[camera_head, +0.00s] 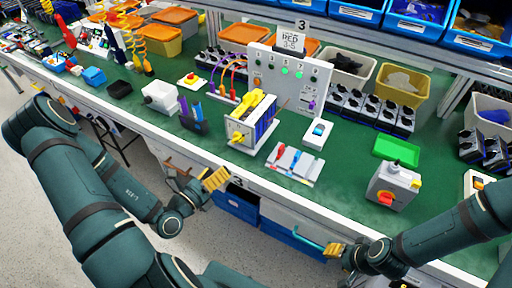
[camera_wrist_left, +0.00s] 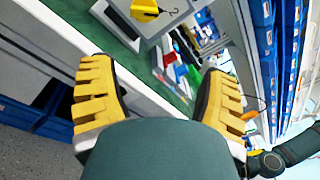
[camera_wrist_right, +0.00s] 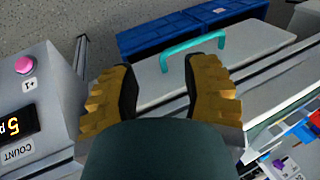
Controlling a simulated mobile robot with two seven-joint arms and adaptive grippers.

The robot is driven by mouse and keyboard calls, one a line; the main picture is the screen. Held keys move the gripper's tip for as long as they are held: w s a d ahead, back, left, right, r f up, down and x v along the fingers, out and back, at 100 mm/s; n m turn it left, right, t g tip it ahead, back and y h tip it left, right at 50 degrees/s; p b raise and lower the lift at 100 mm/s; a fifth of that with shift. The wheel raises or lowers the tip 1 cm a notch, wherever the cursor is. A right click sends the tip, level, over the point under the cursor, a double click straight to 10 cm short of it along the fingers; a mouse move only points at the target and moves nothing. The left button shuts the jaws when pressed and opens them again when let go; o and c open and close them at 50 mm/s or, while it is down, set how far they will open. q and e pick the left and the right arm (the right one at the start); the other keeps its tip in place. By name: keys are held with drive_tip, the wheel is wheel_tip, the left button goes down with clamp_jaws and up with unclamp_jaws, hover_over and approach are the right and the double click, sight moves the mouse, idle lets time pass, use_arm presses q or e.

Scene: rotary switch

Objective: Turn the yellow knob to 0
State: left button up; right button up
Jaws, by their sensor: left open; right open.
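The yellow knob (camera_head: 236,138) is on the front face of a white and grey switch unit (camera_head: 262,133) on the green bench. The knob also shows at the top of the left wrist view (camera_wrist_left: 146,9). My right gripper (camera_head: 334,250) is open and empty, low in front of the bench, far to the right of the knob.
A grey box with a red knob (camera_head: 386,197) stands at the right. A white plate with coloured levers (camera_head: 292,162) lies right of the switch unit. A turquoise drawer handle (camera_wrist_right: 205,45) is near my right gripper.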

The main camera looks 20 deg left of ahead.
sight(235, 142)
use_arm(q)
drive_tip(key=w, duration=0.4)
drive_tip(key=w+n+y+b, duration=0.1)
drive_tip(key=w, duration=0.4)
drive_tip(key=w+a+y+b, duration=0.1)
drive_tip(key=w, duration=0.3)
drive_tip(key=shift+w+f+n, duration=0.15)
drive_tip(key=shift+w+n, duration=0.15)
drive_tip(key=shift+w, duration=0.05)
use_arm(e)
drive_tip(key=shift+w+d+f, duration=0.1)
drive_tip(key=shift+d+f, duration=0.1)
drive_tip(key=shift+f, duration=0.4)
drive_tip(key=shift+w+d+f, duration=0.1)
drive_tip(key=shift+d+f, duration=0.1)
drive_tip(key=shift+f, duration=0.4)
use_arm(q)
drive_tip(key=c, duration=1.2)
